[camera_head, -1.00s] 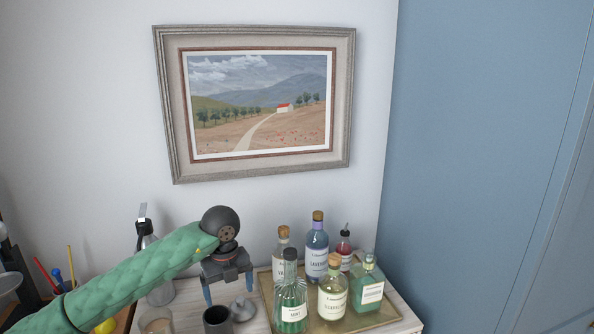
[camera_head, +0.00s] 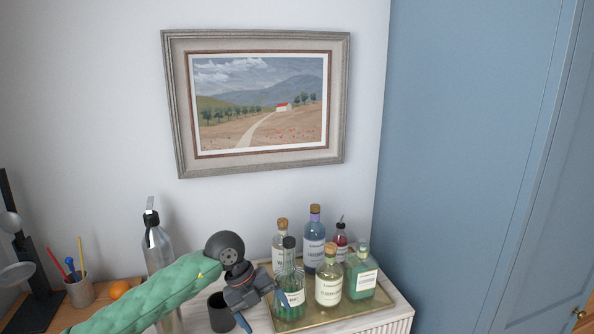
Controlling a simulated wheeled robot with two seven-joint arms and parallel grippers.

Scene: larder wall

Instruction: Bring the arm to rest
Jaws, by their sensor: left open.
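My left arm comes in from the lower left in a green quilted sleeve. My left gripper (camera_head: 266,312) is open, with its two blue-tipped fingers pointing down and apart. It hangs in front of the left part of a brass-coloured tray (camera_head: 340,312). One finger overlaps the green mint bottle (camera_head: 289,283) in the picture; I cannot tell whether they touch. Nothing shows between the fingers. My right gripper is not in view.
The tray holds several bottles, among them a lavender bottle (camera_head: 314,243) and a yellowish one (camera_head: 328,286). A dark cup (camera_head: 219,312) and a steel bottle (camera_head: 158,245) stand left of it. A pencil pot (camera_head: 80,293) and an orange (camera_head: 119,289) are farther left.

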